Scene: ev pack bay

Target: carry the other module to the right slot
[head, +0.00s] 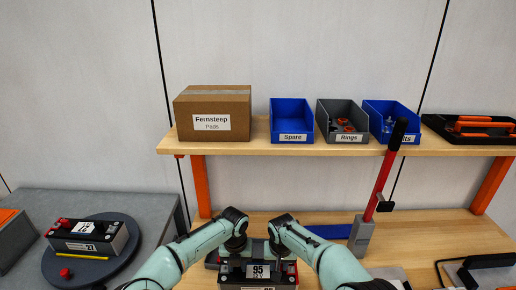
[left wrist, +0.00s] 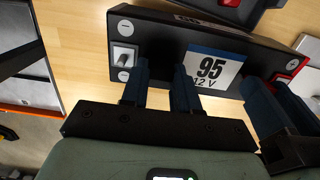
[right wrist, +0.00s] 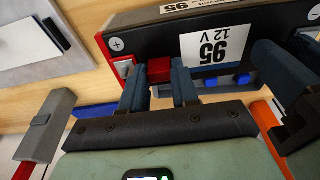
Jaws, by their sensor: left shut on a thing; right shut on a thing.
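The black module marked 95, 12 V (head: 230,284) is at the bottom middle of the head view, over the wooden bench. My left gripper (head: 240,256) and right gripper (head: 283,258) are both shut on it, side by side. In the left wrist view the module (left wrist: 160,48) shows a bare terminal post and a minus mark near my left gripper (left wrist: 160,84). In the right wrist view my right gripper (right wrist: 160,82) is at the module's red plus end (right wrist: 140,35). I cannot tell whether its underside touches anything. No slot can be made out clearly.
Another module (head: 90,236), marked 27, lies on a round dark turntable (head: 62,270) at left. A red-handled lever (head: 378,185) stands right of my right arm. A shelf (head: 235,148) with a carton (head: 212,112) and bins overhangs the bench.

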